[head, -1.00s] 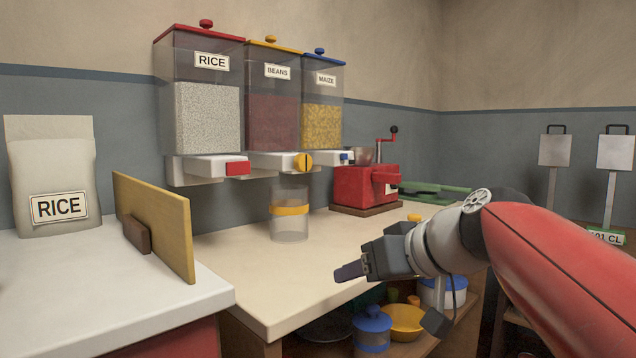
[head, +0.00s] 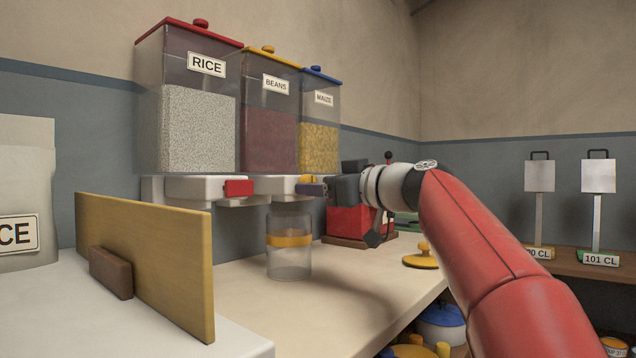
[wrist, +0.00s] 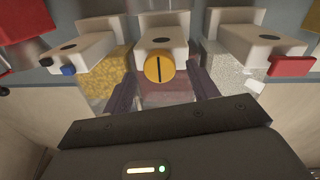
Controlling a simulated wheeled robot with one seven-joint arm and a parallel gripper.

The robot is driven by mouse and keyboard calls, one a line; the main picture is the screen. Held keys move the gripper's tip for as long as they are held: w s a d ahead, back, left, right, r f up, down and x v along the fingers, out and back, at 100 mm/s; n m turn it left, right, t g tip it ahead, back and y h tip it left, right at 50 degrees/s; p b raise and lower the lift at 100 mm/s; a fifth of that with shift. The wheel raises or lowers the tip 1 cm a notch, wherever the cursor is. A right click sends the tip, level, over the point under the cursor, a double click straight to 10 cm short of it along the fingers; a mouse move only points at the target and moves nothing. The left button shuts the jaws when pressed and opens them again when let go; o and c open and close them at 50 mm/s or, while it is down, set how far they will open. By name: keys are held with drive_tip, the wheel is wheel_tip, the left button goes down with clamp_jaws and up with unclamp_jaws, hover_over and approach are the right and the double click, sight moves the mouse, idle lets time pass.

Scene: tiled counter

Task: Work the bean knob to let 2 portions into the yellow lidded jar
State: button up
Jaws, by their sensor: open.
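The beans dispenser (head: 268,130) with a yellow lid hangs on the wall between rice and maize. Its round yellow knob (wrist: 159,68) faces my gripper in the wrist view, with its dark slot upright. In the head view the knob (head: 307,180) is partly hidden by my gripper (head: 311,190). My gripper (wrist: 160,95) is open, its two dark fingers one on each side below the knob, not closed on it. A clear jar (head: 289,262) with a yellow band stands on the counter below the beans spout, open at the top and seemingly empty. A yellow lid (head: 421,258) lies on the counter to the right.
The rice dispenser's red knob (head: 239,188) is to the left, and the maize dispenser's blue knob (wrist: 68,70) shows in the wrist view. A red grinder (head: 346,220) stands behind my gripper. A yellow board (head: 145,265) stands at front left.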

drive_tip(key=shift+w+a, duration=0.35)
drive_tip(key=shift+a, duration=0.05)
drive_tip(key=c, duration=1)
drive_tip(key=shift+m, duration=0.3)
